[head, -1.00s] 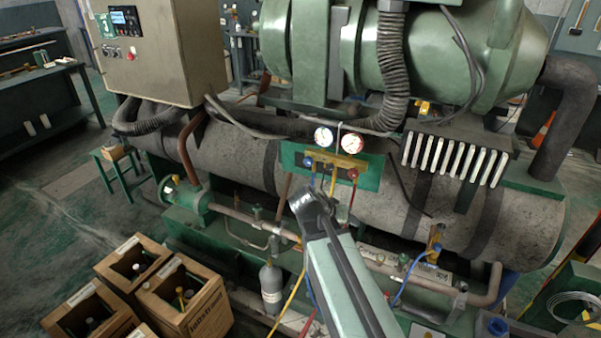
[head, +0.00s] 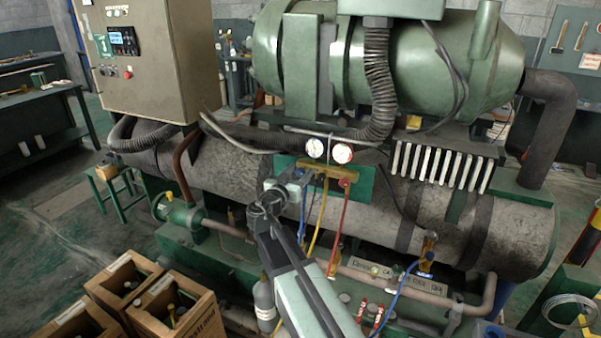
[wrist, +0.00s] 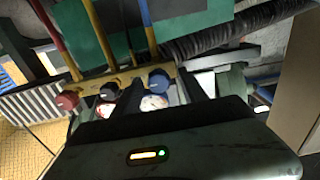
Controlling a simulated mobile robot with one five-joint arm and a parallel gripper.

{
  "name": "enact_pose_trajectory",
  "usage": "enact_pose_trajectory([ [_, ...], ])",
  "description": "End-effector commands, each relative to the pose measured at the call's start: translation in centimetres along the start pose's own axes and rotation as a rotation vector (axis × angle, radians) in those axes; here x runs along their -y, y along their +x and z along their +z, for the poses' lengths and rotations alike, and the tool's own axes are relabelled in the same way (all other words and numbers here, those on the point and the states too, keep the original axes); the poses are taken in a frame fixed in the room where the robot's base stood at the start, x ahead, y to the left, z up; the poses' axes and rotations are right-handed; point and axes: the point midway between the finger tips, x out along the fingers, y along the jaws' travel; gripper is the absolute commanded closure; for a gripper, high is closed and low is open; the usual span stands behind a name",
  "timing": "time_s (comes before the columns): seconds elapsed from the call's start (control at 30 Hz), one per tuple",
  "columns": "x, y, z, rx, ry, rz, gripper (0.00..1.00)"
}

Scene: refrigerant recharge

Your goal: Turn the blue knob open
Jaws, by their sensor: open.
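The blue knob (wrist: 159,79) shows in the wrist view on the brass manifold (wrist: 120,82), where a blue hose meets it. My gripper (wrist: 165,88) is open, and its dark fingers stand on either side of the blue knob. I cannot tell whether they touch it. In the head view my gripper (head: 290,182) is at the left end of the manifold (head: 330,170) and mostly hides the blue knob. A black knob (wrist: 109,90) and a red knob (wrist: 67,100) sit along the same manifold.
Two round gauges (head: 328,151) sit just above the manifold. Blue, yellow and red hoses (head: 344,220) hang below it. A large grey pipe (head: 400,205) runs behind. Wooden crates with bottles (head: 175,310) stand on the floor at lower left.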

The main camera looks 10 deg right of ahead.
Motion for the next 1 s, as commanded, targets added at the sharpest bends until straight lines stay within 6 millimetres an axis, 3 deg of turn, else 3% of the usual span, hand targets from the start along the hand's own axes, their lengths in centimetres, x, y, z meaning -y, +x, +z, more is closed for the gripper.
enact_pose_trajectory([
  [0.1, -0.01, 0.95, 0.01, 0.000, 0.000, 0.001, 0.50],
  [0.37, -0.12, 1.06, 0.02, 0.001, 0.000, 0.001, 0.53],
  [0.53, -0.15, 1.07, 0.02, 0.001, 0.000, 0.002, 1.00],
  [1.0, -0.16, 1.14, 0.01, 0.000, -0.092, 0.002, 1.00],
])
